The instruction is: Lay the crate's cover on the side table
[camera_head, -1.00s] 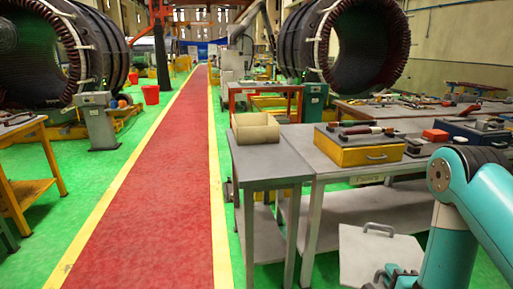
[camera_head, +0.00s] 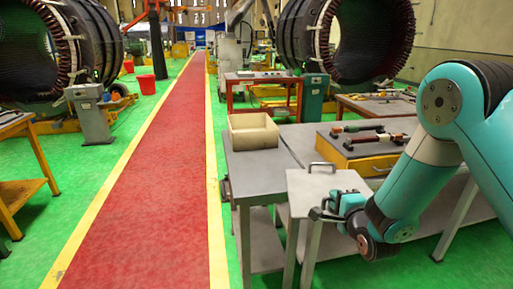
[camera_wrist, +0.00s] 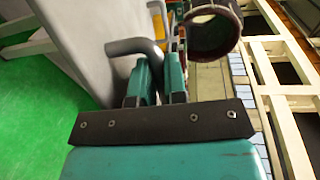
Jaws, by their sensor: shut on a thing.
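The crate's cover (camera_head: 345,182) is a flat pale grey panel with a dark handle (camera_head: 322,167) on its far edge. My gripper (camera_head: 328,209) is at the cover's near edge. In the wrist view my gripper (camera_wrist: 156,72) is shut on a dark bent handle (camera_wrist: 133,46), with the grey panel (camera_wrist: 95,40) beside it. The cover is held in front of the near edge of the grey tables, about level with their tops, and hides part of them. A beige crate (camera_head: 253,142) stands open on the narrow grey side table (camera_head: 255,168).
A longer grey bench (camera_head: 305,140) adjoins on the right. It carries a yellow drawer box (camera_head: 370,164) with tools on top. The narrow table's top is bare in front of the crate. The red walkway (camera_head: 150,190) on the left is clear.

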